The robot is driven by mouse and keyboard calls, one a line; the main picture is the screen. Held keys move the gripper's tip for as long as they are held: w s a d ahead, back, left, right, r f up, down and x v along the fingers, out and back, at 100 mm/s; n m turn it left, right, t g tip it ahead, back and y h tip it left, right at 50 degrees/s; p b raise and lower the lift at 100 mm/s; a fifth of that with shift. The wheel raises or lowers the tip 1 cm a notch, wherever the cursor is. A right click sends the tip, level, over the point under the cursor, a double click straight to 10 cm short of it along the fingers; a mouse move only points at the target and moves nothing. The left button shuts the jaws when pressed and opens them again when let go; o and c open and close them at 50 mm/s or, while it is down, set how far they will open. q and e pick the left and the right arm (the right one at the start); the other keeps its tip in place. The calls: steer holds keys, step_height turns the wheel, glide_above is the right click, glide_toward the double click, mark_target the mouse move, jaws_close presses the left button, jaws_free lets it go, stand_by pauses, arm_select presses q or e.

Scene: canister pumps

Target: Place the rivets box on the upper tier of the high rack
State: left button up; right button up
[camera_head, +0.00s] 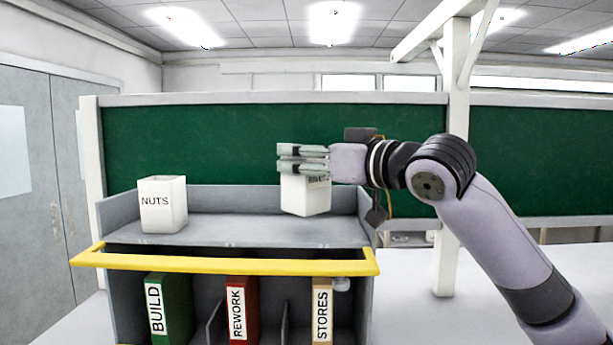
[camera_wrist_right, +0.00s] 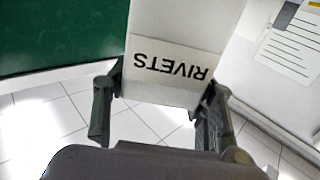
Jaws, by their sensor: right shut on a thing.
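The rivets box (camera_head: 305,197) is a white open-topped box held in my right gripper (camera_head: 303,158). It appears over the right part of the upper tier (camera_head: 240,232) of the grey rack in the head view. I cannot tell whether its base touches the tier. In the right wrist view the box (camera_wrist_right: 170,80) sits between the two dark fingers of the right gripper (camera_wrist_right: 160,115), its RIVETS label upside down. In the head view the fingers cover the top of its label. My left gripper is not in view.
A white NUTS box (camera_head: 163,205) stands on the left of the upper tier. A yellow bar (camera_head: 230,265) runs along the rack front. Below stand binders marked BUILD (camera_head: 170,308), REWORK (camera_head: 240,310) and STORES (camera_head: 322,310). A green panel (camera_head: 230,140) is behind.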

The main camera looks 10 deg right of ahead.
mark_target(319, 182)
step_height(319, 182, down, 3)
steer(key=shift+f+p, duration=0.15)
steer(key=shift+p, duration=0.25)
steer(key=shift+f, duration=0.25)
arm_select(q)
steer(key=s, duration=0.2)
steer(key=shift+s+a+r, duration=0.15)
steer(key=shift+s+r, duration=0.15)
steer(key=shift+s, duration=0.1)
arm_select(e)
steer(key=o, duration=0.9)
steer(key=shift+s+f, duration=0.1)
steer(key=o, duration=0.5)
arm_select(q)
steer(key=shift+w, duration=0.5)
